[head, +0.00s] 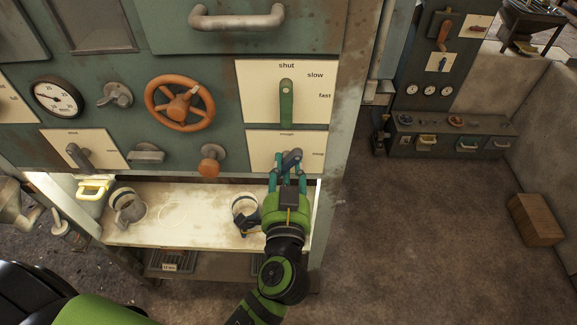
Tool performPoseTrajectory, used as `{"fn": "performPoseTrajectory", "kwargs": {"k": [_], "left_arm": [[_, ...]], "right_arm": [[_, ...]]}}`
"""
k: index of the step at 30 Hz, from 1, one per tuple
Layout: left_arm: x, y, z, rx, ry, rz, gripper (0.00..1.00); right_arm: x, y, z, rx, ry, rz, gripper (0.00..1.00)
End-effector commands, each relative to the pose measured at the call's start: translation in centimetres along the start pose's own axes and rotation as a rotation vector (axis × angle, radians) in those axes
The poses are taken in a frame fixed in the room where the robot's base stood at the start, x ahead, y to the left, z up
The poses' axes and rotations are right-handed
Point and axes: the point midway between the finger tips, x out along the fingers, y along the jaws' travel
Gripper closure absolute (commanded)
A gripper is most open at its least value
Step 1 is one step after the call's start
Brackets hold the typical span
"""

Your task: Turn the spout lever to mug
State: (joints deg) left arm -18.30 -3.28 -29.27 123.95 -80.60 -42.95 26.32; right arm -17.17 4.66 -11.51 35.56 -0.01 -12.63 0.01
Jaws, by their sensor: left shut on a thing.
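The spout lever (292,157) is a short dark blue-grey handle on a cream plate (262,146) low on the green panel's right side. The plate carries a partly covered word, apparently "trough", above the lever and "mug" to its right. The lever's upper end leans slightly right of straight up. My left gripper (289,163) reaches up from below, its teal fingers shut on the lever. The fingers cover much of the lever and its pivot. A pale mug (238,203) stands on the shelf below, partly hidden by my gripper. My right gripper is not in view.
A green lever (286,105) points up at "shut" just above. An orange handwheel (179,103) and an orange knob (210,160) stick out to the left. The pale shelf (190,232) holds another cup (124,198).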

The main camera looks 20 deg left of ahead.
Motion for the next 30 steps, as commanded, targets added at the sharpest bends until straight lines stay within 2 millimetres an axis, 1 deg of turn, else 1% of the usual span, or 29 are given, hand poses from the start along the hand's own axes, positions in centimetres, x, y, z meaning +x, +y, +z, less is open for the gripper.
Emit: {"fn": "performPoseTrajectory", "kwargs": {"k": [21, 30], "left_arm": [[0.1, -0.6, -0.1, 0.670, 0.005, -0.003, 1.00], [0.1, -0.7, -0.1, 0.867, 0.005, -0.004, 1.00]], "right_arm": [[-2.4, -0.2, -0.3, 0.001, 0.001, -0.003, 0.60], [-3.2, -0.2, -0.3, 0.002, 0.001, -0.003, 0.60]]}}
